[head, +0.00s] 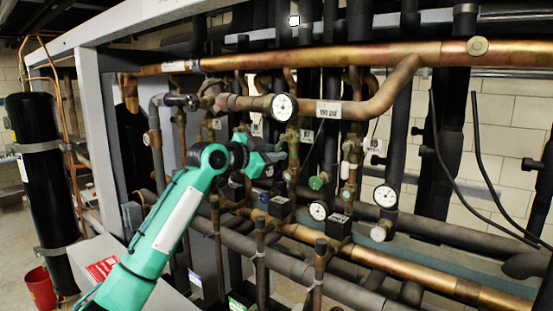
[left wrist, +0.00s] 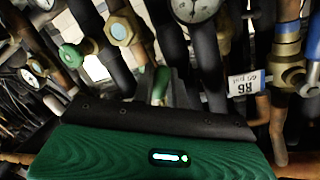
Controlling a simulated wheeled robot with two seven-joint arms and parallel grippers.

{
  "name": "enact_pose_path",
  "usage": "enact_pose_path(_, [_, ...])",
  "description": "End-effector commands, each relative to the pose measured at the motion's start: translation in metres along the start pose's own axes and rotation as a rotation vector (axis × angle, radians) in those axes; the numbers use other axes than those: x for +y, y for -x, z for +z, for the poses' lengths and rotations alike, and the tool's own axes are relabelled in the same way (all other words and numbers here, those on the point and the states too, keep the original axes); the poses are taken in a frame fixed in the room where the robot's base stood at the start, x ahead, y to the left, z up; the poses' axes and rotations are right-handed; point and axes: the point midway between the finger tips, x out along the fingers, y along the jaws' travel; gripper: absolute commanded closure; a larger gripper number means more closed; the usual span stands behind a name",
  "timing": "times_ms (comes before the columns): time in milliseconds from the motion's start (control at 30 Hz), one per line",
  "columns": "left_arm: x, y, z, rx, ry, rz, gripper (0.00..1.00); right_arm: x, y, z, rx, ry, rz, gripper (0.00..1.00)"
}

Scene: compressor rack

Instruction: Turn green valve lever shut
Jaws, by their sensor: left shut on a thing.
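My left gripper (head: 280,157) reaches in among the pipes at the middle of the head view. In the left wrist view its dark jaw (left wrist: 178,92) is shut around a green valve lever (left wrist: 160,85), of which a short upright piece shows. The rest of the lever is hidden by the gripper, and its angle to the pipe cannot be told. In the head view the gripper covers the lever. A separate round green knob (head: 316,183) sits to the right of the gripper; a green knob also shows in the left wrist view (left wrist: 70,57). My right gripper is not in view.
A pressure gauge (head: 283,107) is just above the gripper, and another gauge (head: 385,196) is to the right. A copper pipe (head: 390,56) runs across the top. Dark insulated pipes crowd around. A blue-handled valve (left wrist: 290,45) is at right in the wrist view.

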Motion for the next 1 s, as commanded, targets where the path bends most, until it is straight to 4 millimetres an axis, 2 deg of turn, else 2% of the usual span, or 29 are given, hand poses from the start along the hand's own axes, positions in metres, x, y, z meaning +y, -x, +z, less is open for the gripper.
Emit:
enact_pose_path(567, [-0.0030,0.0008,-0.0008,-0.008,-0.044,-0.001,1.00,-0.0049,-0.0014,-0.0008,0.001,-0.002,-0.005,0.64])
enact_pose_path(600, [-0.0029,0.0008,-0.0008,-0.008,-0.044,-0.002,0.83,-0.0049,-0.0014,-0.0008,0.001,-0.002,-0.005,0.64])
enact_pose_path(700, [-0.0028,0.0007,-0.0008,-0.008,-0.044,-0.001,0.67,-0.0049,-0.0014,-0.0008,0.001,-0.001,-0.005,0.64])
enact_pose_path(1000, [-0.0022,0.0020,0.0002,-0.008,-0.044,-0.001,0.67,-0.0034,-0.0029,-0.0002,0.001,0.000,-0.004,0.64])
